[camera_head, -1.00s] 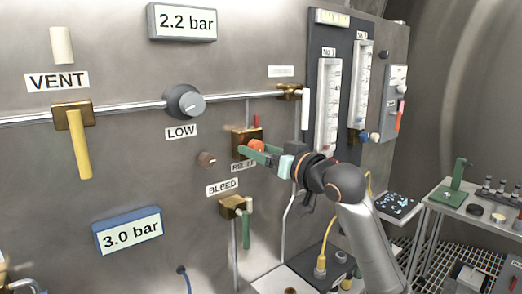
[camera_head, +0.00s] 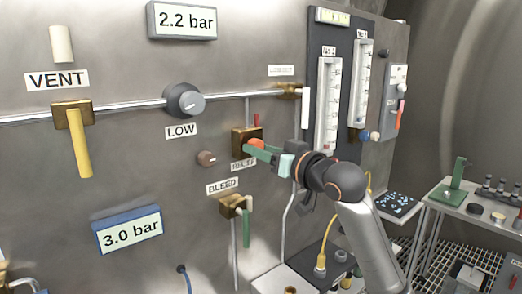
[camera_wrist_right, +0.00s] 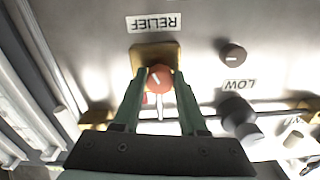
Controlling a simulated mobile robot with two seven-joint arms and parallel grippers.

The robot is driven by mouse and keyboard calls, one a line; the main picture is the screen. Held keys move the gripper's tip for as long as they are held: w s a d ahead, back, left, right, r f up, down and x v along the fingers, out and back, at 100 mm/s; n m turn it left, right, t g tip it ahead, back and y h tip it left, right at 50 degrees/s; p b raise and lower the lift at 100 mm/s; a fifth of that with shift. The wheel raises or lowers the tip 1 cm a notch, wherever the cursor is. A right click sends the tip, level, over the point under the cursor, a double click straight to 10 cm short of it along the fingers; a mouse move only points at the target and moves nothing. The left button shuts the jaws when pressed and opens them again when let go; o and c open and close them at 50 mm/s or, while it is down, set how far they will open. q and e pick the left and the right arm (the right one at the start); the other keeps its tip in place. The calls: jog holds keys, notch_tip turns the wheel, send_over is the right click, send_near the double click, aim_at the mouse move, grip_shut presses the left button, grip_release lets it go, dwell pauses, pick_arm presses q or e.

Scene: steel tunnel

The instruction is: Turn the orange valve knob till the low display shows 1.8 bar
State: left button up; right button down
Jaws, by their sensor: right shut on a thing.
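The orange valve knob (camera_head: 257,143) sits on a brass block above the RELIEF label (camera_head: 243,164). My right gripper (camera_head: 258,148), with green fingers, is shut on it. In the right wrist view the orange knob (camera_wrist_right: 160,78) with its white mark lies between the two fingertips (camera_wrist_right: 160,90). A grey-framed display (camera_head: 183,21) at the top reads 2.2 bar. A blue-framed display (camera_head: 128,231) lower down reads 3.0 bar. Neither display carries a name that I can read. My left gripper is not in view.
A grey knob (camera_head: 184,100) sits above the LOW label (camera_head: 181,131). A small brown knob (camera_head: 206,158) is left of my right gripper. The BLEED valve (camera_head: 233,205) is just below it. A yellow VENT lever (camera_head: 80,145) hangs at the left. Gauge tubes (camera_head: 327,105) stand at the right.

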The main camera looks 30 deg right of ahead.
jog(key=shift+d+n+p, duration=0.1)
jog(key=shift+n+p, duration=1.6)
jog(key=shift+n, duration=2.1)
jog(key=shift+c, duration=2.2)
grip_release()
